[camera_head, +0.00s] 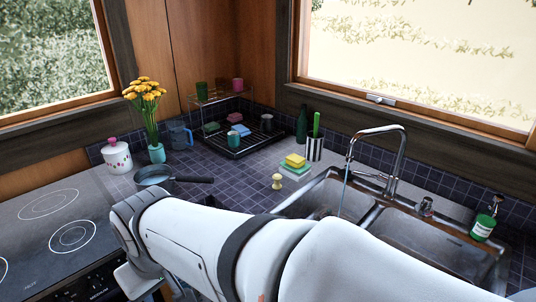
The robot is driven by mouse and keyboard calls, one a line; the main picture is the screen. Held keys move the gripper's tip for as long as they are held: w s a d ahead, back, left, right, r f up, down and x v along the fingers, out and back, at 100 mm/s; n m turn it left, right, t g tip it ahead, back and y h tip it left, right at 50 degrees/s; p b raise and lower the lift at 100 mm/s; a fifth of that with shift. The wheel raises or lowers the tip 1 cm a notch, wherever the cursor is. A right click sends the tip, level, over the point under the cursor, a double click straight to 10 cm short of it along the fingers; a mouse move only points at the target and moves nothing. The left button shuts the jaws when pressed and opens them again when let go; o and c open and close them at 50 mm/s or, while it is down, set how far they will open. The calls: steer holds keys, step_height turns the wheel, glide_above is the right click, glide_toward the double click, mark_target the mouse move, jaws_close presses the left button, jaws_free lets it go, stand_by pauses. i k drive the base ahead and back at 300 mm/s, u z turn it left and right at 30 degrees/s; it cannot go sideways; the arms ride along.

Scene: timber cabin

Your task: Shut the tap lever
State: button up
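A chrome tap (402,150) with a tall curved spout stands behind the double steel sink (455,245). A thin stream of water (344,192) falls from its spout into the left basin. A short chrome piece (370,175) sticks out leftward near the tap's base and may be the lever. A small chrome fitting (427,204) stands to its right. My white arm crosses the foreground and hides part of the sink. My gripper (134,282) is at the lower left by the stove, far from the tap; its fingers are not clear.
A green soap bottle (483,226) stands right of the sink. Sponges (294,162), a brush (277,181) and a striped utensil holder (315,148) are left of the tap. A dark saucepan (155,176) is near the stove (50,225). A dish rack (238,140) fills the corner.

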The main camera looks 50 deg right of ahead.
mark_target(379, 176)
steer(key=u, duration=1.2)
steer(key=i, duration=1.35)
steer(key=z, duration=3.3)
steer(key=k, duration=0.1)
steer(key=z, duration=1.05)
steer(key=i, duration=1)
steer(key=z, duration=0.05)
